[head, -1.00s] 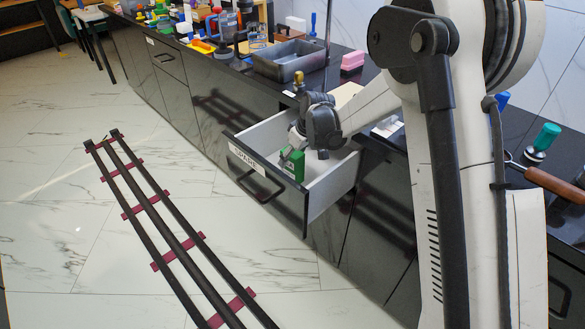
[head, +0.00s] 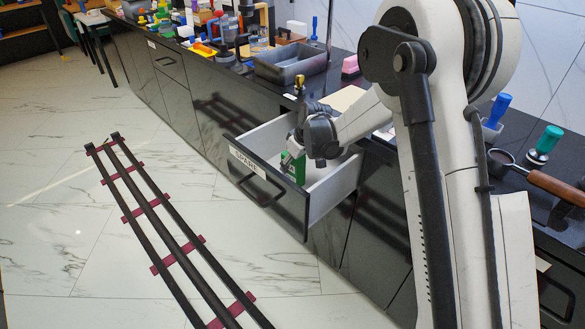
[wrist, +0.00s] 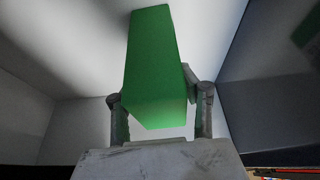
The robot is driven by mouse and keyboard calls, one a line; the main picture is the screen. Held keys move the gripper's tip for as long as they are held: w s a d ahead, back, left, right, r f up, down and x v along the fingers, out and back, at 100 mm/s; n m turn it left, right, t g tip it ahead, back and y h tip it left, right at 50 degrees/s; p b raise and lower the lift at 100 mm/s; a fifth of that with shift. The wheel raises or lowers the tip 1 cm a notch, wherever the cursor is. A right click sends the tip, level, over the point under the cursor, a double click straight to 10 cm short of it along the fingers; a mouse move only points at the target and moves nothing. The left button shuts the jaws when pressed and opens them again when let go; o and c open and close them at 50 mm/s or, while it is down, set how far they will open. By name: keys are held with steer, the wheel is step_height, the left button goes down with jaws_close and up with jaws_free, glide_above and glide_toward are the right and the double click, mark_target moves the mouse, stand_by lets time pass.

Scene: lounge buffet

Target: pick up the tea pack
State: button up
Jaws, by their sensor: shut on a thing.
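The tea pack is a green box (head: 291,170) with a pale marking, seen in the head view at the open drawer. My gripper (head: 297,156) is at the box, over the drawer (head: 328,190). In the wrist view the green box (wrist: 154,65) stands between the two fingers of my gripper (wrist: 160,108), which are shut on it. White drawer walls surround it there. The head view does not show clearly whether the box touches the drawer floor.
The drawer front (head: 265,178) carries a label and a handle and sticks out from the black counter. A grey tray (head: 290,62) and several colourful items stand on the countertop. A wooden-handled tool (head: 540,178) lies at the right. Dark rails (head: 165,225) run along the marble floor.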

step_height(320, 180, up, 10)
steer(key=shift+r+p, duration=0.1)
steer(key=shift+p, duration=0.95)
